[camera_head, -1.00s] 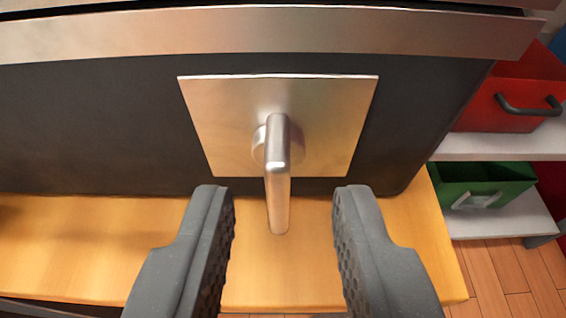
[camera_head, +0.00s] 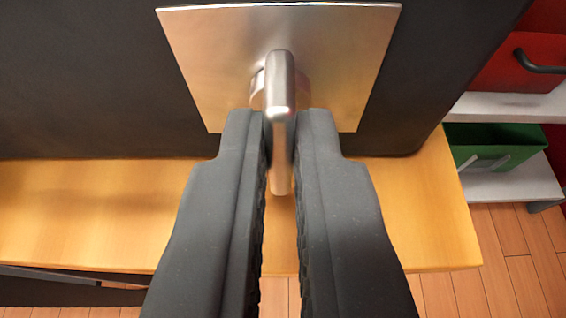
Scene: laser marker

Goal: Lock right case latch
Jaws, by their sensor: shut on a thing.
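The latch is a silver metal handle (camera_head: 281,82) on a square metal plate (camera_head: 340,60), fixed to the front of the dark case (camera_head: 80,90). The handle points straight down in the picture from its round hub. My gripper (camera_head: 280,125) is closed on the handle, with one dark finger on each side of it. The handle's upper end shows above the fingertips, and its lower end shows between the fingers.
The case stands on a wooden table (camera_head: 100,215), whose front and right edges show. At the right are a red bin (camera_head: 515,75) with a dark handle and a green bin (camera_head: 495,140) on pale shelves. The wooden floor (camera_head: 510,270) lies below.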

